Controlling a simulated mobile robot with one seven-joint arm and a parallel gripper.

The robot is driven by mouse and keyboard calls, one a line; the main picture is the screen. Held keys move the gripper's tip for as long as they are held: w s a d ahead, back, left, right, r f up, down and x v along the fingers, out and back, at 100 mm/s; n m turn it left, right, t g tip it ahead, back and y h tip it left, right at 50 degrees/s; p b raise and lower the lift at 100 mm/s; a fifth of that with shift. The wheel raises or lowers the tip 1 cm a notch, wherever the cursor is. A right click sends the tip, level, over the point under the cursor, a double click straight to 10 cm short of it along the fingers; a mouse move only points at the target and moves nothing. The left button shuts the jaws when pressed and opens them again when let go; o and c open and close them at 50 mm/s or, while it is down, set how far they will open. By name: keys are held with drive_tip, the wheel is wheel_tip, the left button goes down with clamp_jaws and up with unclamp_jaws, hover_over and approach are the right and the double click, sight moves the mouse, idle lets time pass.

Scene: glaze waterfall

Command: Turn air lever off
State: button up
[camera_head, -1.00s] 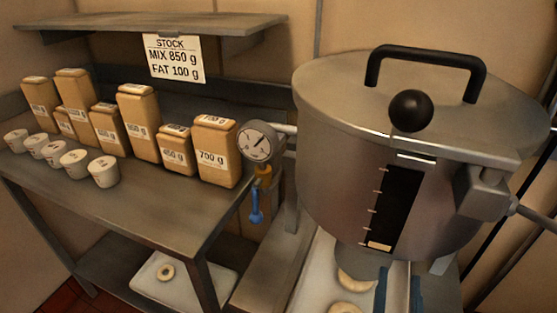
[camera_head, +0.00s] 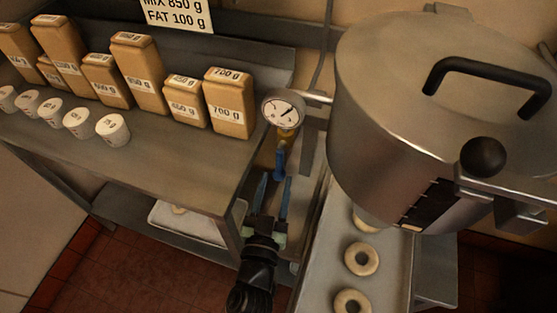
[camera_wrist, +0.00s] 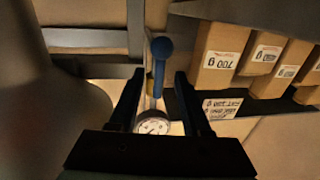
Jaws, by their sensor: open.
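The air lever (camera_head: 279,163) is a small blue handle that hangs down below the round pressure gauge (camera_head: 283,108), between the shelf table and the big steel hopper. My gripper (camera_head: 273,190) is open and empty just below the lever, its two fingers spread and pointing up toward it. In the wrist view the blue lever (camera_wrist: 160,50) shows between the lines of the two fingers, near or just beyond their tips. I cannot tell its exact distance from them. The gauge (camera_wrist: 153,126) shows closer to the gripper body in that picture.
The steel hopper (camera_head: 400,130) with a black handle stands to the right. A tray of dough rings (camera_head: 385,275) lies below it. Tan bags (camera_head: 230,120) and white cups (camera_head: 113,129) stand on the metal table (camera_head: 165,150) at left, whose right edge is close to my gripper.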

sight(278, 170)
drive_tip(key=w, duration=0.2)
drive_tip(key=w+p, duration=0.1)
drive_tip(key=shift+w+d+r, duration=0.2)
drive_tip(key=shift+w+d, duration=0.1)
drive_tip(key=shift+w, duration=0.1)
drive_tip(key=shift+w+d+f+p, duration=0.15)
drive_tip(key=shift+w+p, duration=0.15)
drive_tip(key=shift+w, duration=0.35)
clamp_jaws()
idle(0.7)
